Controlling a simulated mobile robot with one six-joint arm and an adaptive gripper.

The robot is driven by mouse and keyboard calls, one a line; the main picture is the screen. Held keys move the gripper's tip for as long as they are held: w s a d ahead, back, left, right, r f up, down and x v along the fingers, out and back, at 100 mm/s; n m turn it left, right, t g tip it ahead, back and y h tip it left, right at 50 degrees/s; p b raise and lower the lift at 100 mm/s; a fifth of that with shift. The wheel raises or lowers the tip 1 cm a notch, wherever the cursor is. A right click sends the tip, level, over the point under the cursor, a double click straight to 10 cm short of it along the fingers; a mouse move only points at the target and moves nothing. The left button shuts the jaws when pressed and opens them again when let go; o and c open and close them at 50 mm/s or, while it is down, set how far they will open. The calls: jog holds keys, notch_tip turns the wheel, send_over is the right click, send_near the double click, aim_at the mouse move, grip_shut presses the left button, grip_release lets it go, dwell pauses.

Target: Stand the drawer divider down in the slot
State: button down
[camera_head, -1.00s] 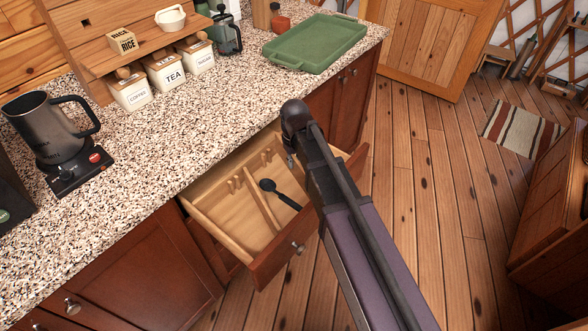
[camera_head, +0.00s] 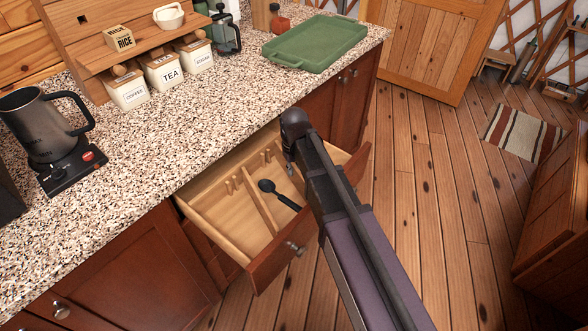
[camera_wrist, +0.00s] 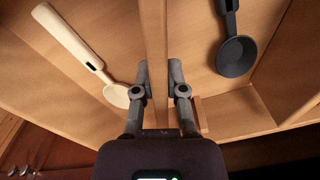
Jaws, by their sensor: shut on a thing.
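The pale wooden drawer divider (camera_wrist: 153,45) is a thin upright panel in the wrist view. My gripper (camera_wrist: 160,70) is shut on it, one finger on each side, over the open drawer (camera_head: 205,225). A small wooden rib (camera_wrist: 201,113) shows beside the right finger; the rest of the slot is hidden. Pairs of ribs (camera_head: 268,157) show on the drawer's back wall in the head view. I cannot tell whether the divider's lower edge is in the slot.
A black ladle (camera_wrist: 236,55) lies right of the held divider and a cream spoon (camera_wrist: 80,45) left of it. Another divider (camera_head: 260,198) stands in the drawer. The counter (camera_head: 190,130) overhangs the drawer's back, with a kettle (camera_head: 45,125) and green tray (camera_head: 315,45).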

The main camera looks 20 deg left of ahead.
jog(key=c, duration=0.7)
grip_release()
notch_tip(320, 180, up, 12)
jog(key=p, duration=1.2)
jog(key=shift+d+r, duration=0.1)
dwell(0.4)
jog(key=s+d+m, duration=0.2)
jog(key=d+m, duration=0.1)
jog(key=d, duration=0.9)
jog(key=s+d+m, duration=0.1)
jog(key=d+m, duration=0.2)
jog(key=d, duration=0.9)
jog(key=s+d+m, duration=0.2)
jog(key=d+m, duration=0.1)
jog(key=d, duration=0.9)
jog(key=shift+s+d, duration=0.2)
jog(key=shift+s, duration=0.15)
